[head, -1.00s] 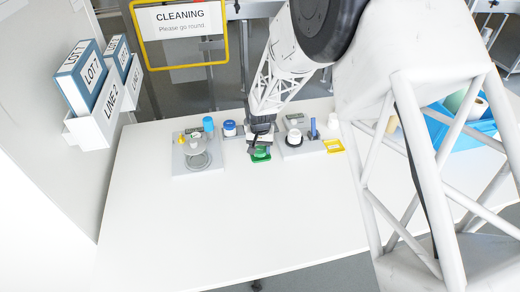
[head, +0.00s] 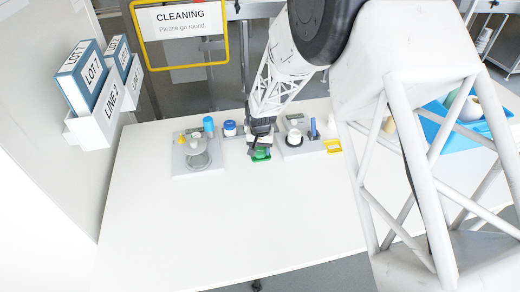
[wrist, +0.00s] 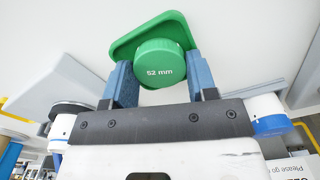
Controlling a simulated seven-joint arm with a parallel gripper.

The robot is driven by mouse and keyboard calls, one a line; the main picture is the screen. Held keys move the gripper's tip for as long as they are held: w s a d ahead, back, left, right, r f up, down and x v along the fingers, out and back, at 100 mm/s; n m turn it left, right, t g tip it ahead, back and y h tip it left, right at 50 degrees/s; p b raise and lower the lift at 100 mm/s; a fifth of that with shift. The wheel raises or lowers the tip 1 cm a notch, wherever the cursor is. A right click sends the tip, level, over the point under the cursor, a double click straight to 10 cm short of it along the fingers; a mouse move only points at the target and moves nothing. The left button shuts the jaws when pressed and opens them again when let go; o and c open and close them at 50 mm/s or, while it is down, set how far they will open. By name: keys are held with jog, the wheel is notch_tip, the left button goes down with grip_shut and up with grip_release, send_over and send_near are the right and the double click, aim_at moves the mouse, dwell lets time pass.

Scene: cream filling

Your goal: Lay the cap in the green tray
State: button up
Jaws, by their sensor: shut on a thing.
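The cap is a round green disc marked "52 mm" (wrist: 160,72). In the wrist view it sits between the two blue fingers of my gripper (wrist: 158,80), which is shut on it. The green tray (wrist: 124,45) lies right behind the cap, its rim showing to the left of and above it. I cannot tell whether the cap touches the tray floor. In the head view the green tray (head: 262,158) is on the white table, below my gripper (head: 260,146); the cap is mostly hidden there.
A grey scale with a round dish (head: 197,158) stands left of the tray. A second grey unit with a white jar (head: 294,137) stands right. Blue (head: 208,124) and blue-white (head: 230,128) containers are behind. The front table is clear.

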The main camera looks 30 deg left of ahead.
aim_at(261, 152)
jog(key=o, duration=0.9)
jog(key=shift+s+d+f, duration=0.15)
jog(key=shift+s+f, duration=0.05)
jog(key=shift+f, duration=0.25)
jog(key=shift+s+d+f, duration=0.15)
jog(key=shift+f, duration=0.3)
jog(key=shift+o, duration=0.4)
notch_tip(261, 152, up, 14)
jog(key=shift+w+a, duration=0.2)
jog(key=shift+w, duration=0.05)
jog(key=shift+r, duration=0.1)
